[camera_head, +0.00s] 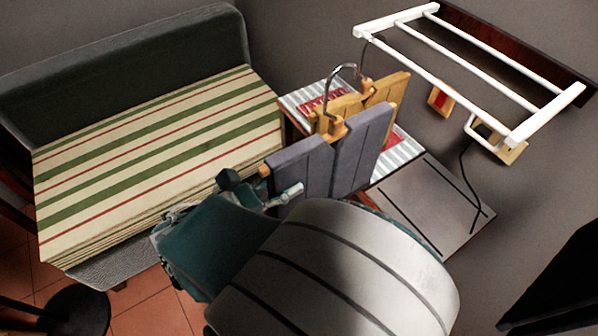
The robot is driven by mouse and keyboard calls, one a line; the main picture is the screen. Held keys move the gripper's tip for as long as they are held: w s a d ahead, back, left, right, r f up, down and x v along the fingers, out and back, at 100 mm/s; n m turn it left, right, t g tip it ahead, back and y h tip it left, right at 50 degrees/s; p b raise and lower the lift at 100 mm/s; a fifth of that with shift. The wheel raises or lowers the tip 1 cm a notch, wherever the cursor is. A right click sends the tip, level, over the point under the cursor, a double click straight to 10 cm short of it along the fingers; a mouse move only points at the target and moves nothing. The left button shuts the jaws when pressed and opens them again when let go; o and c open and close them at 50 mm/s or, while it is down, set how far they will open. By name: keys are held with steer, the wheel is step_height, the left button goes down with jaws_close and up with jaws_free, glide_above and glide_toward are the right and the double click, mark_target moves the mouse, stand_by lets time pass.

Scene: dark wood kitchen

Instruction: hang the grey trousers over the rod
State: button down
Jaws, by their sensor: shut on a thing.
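The grey trousers (357,150) show as two dark grey panels, upright and slightly apart, at the centre. Tan wooden hanger parts (387,90) run along their upper edges, with a curved metal hook (341,70) rising above. My gripper (278,192), at the end of my teal wrist, is shut at the lower left of the left panel; the exact contact is partly hidden. The white rack (462,72) on the wall at upper right has several parallel rods. The trousers and hook are left of and apart from the rack.
A bench with a striped cushion (150,150) fills the left. A striped cloth with red patches (408,152) lies behind the trousers. A grey panel (430,205) with a dark cord is to the right. A dark object (560,285) is at lower right.

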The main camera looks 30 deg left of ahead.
mark_target(304, 174)
steer(key=shift+w+a, duration=0.2)
steer(key=shift+w, duration=0.45)
steer(key=shift+w+d, duration=0.95)
steer(key=shift+w, duration=0.1)
steer(key=shift+a+x, duration=0.15)
steer(key=shift+x, duration=0.5)
steer(key=shift+a+x, duration=0.15)
steer(key=shift+x, duration=5.3)
steer(key=shift+d+f, duration=0.1)
steer(key=shift+f, duration=1.8)
